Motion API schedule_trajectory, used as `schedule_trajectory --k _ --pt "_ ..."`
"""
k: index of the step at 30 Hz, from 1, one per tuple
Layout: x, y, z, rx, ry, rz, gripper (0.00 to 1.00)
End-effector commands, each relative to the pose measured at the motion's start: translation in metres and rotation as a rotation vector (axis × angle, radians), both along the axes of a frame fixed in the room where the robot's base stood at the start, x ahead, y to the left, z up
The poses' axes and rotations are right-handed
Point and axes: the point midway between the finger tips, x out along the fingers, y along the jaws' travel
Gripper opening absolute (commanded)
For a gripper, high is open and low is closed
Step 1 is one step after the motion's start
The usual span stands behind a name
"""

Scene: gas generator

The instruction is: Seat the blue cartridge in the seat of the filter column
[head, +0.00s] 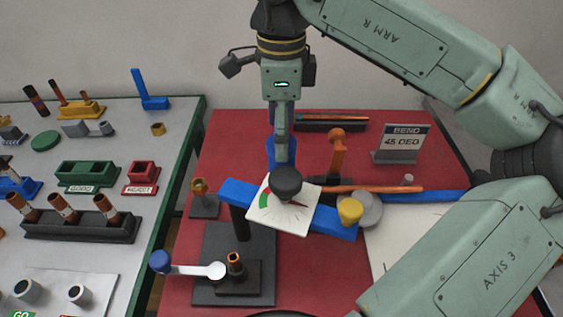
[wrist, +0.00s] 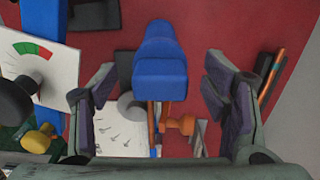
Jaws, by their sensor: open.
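My gripper (head: 283,152) points down over the red table, just behind the dial, with its fingers open. In the wrist view my gripper (wrist: 158,88) has a blue block with a rounded top (wrist: 160,68) between its fingers, with a gap at each side. The same blue part (head: 270,152) shows in the head view, partly hidden by my gripper; it may be the cartridge or part of the column, I cannot tell. The blue bar with a white dial (head: 268,219) stands in front on a dark post. I cannot make out the column's seat.
A white-armed lever with a blue knob (head: 159,262) and a copper-topped dark base (head: 235,268) stand in front. Orange tools (head: 337,155) and a BEND sign (head: 403,142) are at right. The grey table (head: 110,255) holds several coloured holders at left.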

Motion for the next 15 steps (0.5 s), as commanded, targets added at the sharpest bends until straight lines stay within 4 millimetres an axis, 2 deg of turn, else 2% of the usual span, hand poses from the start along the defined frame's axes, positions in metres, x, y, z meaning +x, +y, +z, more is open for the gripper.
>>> schedule_trajectory --k 3,10,15 --pt "-0.0004 0.0002 -0.0094 0.001 0.0 0.001 0.68" --pt "-0.0001 0.0002 -0.0113 0.001 -0.001 0.0 0.68" --pt "-0.0002 0.0002 -0.0111 0.001 -0.001 0.0 0.58"
